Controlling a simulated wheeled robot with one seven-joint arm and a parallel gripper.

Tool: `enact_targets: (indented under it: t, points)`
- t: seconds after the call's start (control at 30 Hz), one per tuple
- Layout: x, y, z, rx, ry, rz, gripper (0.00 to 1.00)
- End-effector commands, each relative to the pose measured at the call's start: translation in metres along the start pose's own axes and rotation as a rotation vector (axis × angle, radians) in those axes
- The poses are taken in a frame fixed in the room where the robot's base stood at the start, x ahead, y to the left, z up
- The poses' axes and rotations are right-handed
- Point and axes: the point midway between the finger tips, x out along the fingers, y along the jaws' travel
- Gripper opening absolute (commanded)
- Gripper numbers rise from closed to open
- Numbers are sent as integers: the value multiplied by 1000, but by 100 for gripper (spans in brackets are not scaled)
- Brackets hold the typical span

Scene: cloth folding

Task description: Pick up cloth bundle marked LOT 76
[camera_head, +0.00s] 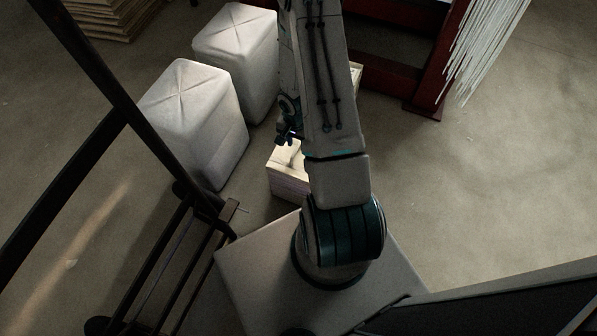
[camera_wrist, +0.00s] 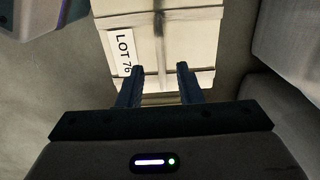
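The cloth bundle marked LOT 76 (camera_wrist: 182,52) fills the upper middle of the wrist view. It is a cream block with a darker band down its middle and a white label reading "LOT 76" on its left side. My gripper (camera_wrist: 159,72) is open, with its two dark fingers apart over the bundle's near part. I cannot tell whether the fingers touch it. In the head view a cream stacked bundle (camera_head: 287,178) stands on the floor, partly hidden behind my arm; its label does not show there. My gripper's dark tip (camera_head: 284,138) shows just above it.
Two large pale wrapped bales (camera_head: 193,115) (camera_head: 238,55) stand left of the bundle. A dark red frame (camera_head: 431,75) with hanging white strands (camera_head: 485,40) stands at the upper right. A dark metal rack (camera_head: 115,105) is at left. Floor at the right is clear.

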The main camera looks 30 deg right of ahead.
Motion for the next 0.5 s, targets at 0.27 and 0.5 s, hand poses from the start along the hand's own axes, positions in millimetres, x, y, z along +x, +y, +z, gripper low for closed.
enact_targets:
  t: [0.27, 0.5]
  points:
    - [37, -1, 2, -3, 8, 2, 32]
    - [34, -2, 6, -1, 23, 0, 32]
